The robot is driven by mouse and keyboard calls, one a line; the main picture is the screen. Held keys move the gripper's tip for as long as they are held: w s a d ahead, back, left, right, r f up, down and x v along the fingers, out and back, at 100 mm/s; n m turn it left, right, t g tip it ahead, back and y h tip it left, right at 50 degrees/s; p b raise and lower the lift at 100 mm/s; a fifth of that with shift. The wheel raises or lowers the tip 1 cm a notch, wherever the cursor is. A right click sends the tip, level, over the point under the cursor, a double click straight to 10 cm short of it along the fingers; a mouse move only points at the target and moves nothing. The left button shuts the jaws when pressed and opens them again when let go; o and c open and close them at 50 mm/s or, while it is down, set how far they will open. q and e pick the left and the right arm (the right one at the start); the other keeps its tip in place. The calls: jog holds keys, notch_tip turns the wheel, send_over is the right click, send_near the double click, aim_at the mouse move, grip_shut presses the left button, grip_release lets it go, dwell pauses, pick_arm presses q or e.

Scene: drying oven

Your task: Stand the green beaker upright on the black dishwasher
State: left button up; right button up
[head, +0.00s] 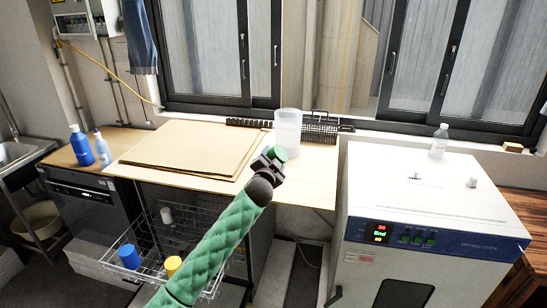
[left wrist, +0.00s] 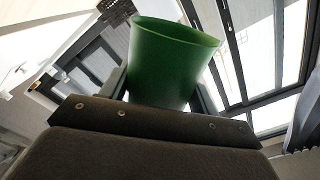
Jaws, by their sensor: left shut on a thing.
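My left gripper (head: 274,158) is shut on the green beaker (head: 280,152), held near the right part of the wooden table. In the left wrist view the green beaker (left wrist: 172,62) fills the middle, with its wide rim away from the gripper and its lower part between the fingers. The black dishwasher (head: 85,208) stands at the left, well away from the gripper. My right gripper is not in view.
A translucent container (head: 288,127) stands just behind the gripper, by a black rack (head: 320,128). Brown boards (head: 195,148) lie on the table. A wire basket (head: 125,262) below holds blue, yellow and white cups. A white oven (head: 430,210) stands at the right.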

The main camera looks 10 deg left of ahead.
pick_arm(q)
jog(key=shift+r+m+p, duration=0.2)
jog(key=shift+m+p, duration=0.2)
jog(key=shift+p, duration=0.05)
jog(key=m+p, duration=0.4)
jog(key=m, duration=0.1)
jog(key=shift+a+r+m, duration=0.1)
jog(key=shift+r+m, duration=0.05)
jog(key=shift+m, duration=0.25)
jog(key=shift+f+m+p, duration=0.2)
jog(key=shift+m+p, duration=0.5)
jog(key=shift+m, duration=0.3)
jog(key=shift+f, duration=0.2)
